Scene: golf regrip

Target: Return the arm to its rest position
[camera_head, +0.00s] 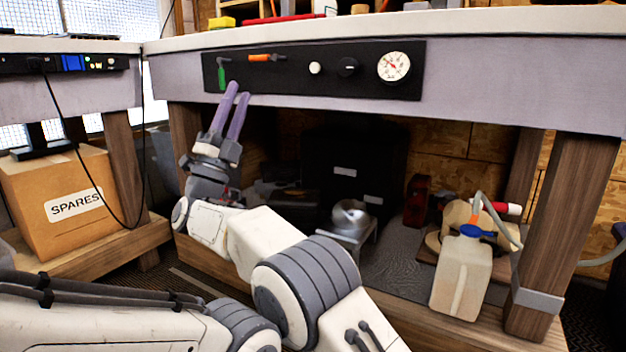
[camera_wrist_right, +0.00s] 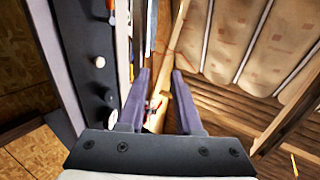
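My right gripper (camera_head: 238,91) is raised in front of the workbench, just below the left end of the black panel. Its two purple fingers point up and stand apart, with nothing held between them. In the right wrist view the fingers (camera_wrist_right: 158,74) are also apart and empty, with the panel (camera_wrist_right: 98,100) close by on the left. My right arm reaches in from the bottom middle of the head view. My left gripper is not in view.
Below are a lower shelf with a metal stand (camera_head: 345,237) and a pale jug (camera_head: 461,275). A SPARES box (camera_head: 40,190) sits at left.

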